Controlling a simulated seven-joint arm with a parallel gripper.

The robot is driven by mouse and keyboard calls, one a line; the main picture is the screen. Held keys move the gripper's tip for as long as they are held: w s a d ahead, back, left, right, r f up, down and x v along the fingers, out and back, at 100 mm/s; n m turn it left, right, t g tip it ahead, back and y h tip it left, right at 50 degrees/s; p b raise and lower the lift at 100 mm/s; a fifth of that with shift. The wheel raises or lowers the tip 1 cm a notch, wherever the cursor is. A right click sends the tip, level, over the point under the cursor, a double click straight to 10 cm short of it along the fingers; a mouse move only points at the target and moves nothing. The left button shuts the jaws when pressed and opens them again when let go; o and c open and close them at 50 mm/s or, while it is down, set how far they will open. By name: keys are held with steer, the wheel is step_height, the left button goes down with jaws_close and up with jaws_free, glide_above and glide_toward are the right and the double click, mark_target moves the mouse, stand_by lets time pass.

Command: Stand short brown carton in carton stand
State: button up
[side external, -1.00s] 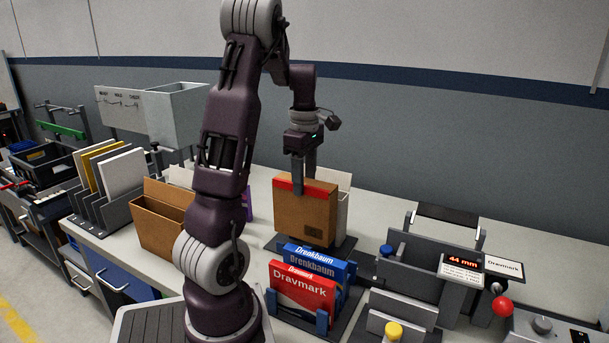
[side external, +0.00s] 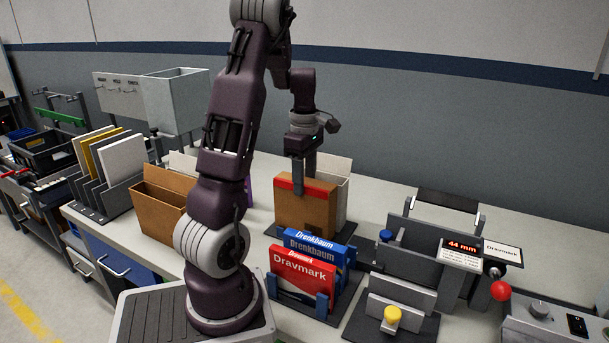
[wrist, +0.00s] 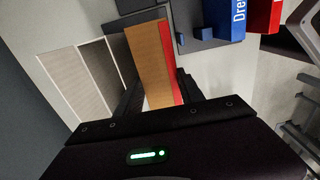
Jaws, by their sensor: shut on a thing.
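The short brown carton (side external: 305,213), with a red strip along its top edge, is upright in my gripper (side external: 304,178). The fingers are shut on its upper part, one on each broad face. It also shows in the wrist view (wrist: 149,58). Its lower edge is partly hidden behind the blue Drenkbaum carton (side external: 318,240), so I cannot tell whether it touches the dark plate below. The stand has a dark base and blue uprights (side external: 322,305). It holds the blue carton and the red Dravmark carton (side external: 303,270) in front of the brown one.
A pale open box (side external: 339,182) stands close behind the brown carton. An open brown box (side external: 160,215) is to the left, beyond my arm.

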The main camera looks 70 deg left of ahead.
steer(key=shift+f, duration=0.8)
steer(key=o, duration=1.5)
steer(key=shift+c, duration=0.2)
step_height(320, 180, up, 7)
steer(key=shift+r, duration=0.1)
steer(key=d+r+m+t, duration=0.2)
steer(key=d+r+m, duration=0.1)
steer(key=d+m, duration=0.65)
steer(key=d+r+m+t, duration=0.1)
steer(key=d+r+m, duration=0.4)
steer(key=d, duration=0.7)
steer(key=s+d+f+m+t, duration=0.2)
steer(key=s+d+m, duration=0.5)
steer(key=d+m, duration=0.3)
steer(key=m, duration=0.2)
steer(key=shift+s+f+m+t, duration=0.2)
steer(key=shift+s+m+t, duration=0.1)
steer(key=shift+s+m, duration=0.05)
